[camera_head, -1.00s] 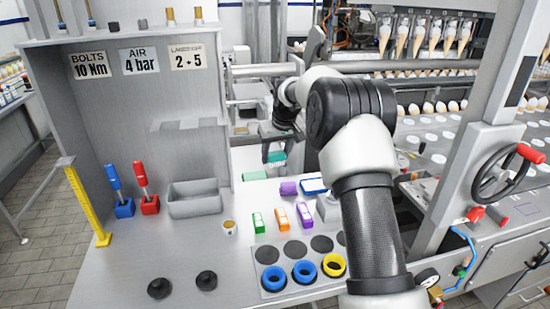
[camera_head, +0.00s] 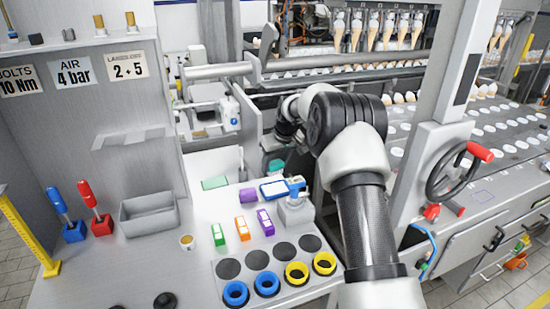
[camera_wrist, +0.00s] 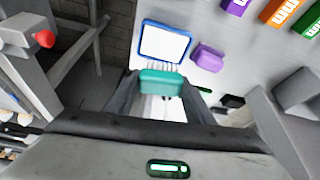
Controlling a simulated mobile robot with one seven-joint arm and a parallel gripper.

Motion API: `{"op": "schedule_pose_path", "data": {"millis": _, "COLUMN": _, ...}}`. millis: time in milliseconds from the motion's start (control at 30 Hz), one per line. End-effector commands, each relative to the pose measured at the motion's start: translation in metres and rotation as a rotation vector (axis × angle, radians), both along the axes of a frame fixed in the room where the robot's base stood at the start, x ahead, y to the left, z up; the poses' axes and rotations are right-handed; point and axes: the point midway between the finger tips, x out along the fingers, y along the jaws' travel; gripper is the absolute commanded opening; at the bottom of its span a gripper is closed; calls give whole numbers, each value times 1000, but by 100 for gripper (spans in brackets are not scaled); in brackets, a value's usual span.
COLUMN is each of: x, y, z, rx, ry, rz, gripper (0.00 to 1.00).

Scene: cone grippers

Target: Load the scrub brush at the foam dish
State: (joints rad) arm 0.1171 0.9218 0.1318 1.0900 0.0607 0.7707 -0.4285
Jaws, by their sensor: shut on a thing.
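My gripper (camera_wrist: 158,92) is shut on the teal scrub brush (camera_wrist: 161,82), which lies between its two fingers in the wrist view. Pale bristles show along the brush's edge that faces the dish. The foam dish (camera_wrist: 165,42), a white square with a blue rim, is just beyond the bristles. I cannot tell whether they touch. In the head view the dish (camera_head: 273,190) lies at the table's back edge, and the brush (camera_head: 277,167) shows just behind it. My gripper's fingers are mostly hidden there by the arm.
A purple block (camera_head: 248,195) stands close beside the dish. A flat green pad (camera_head: 214,183) lies to the left. Green, orange and purple labelled blocks (camera_head: 241,228) stand in front, before blue and yellow rings (camera_head: 266,283).

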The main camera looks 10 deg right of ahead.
Motion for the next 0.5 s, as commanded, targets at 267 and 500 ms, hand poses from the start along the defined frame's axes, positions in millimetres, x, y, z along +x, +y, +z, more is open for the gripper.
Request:
{"op": "schedule_pose_path", "data": {"millis": 267, "x": 0, "y": 0, "z": -18, "rx": 0, "ry": 0, "rz": 0, "gripper": 30}}
{"op": "schedule_pose_path", "data": {"millis": 500, "x": 0, "y": 0, "z": -44, "rx": 0, "ry": 0, "rz": 0, "gripper": 30}}
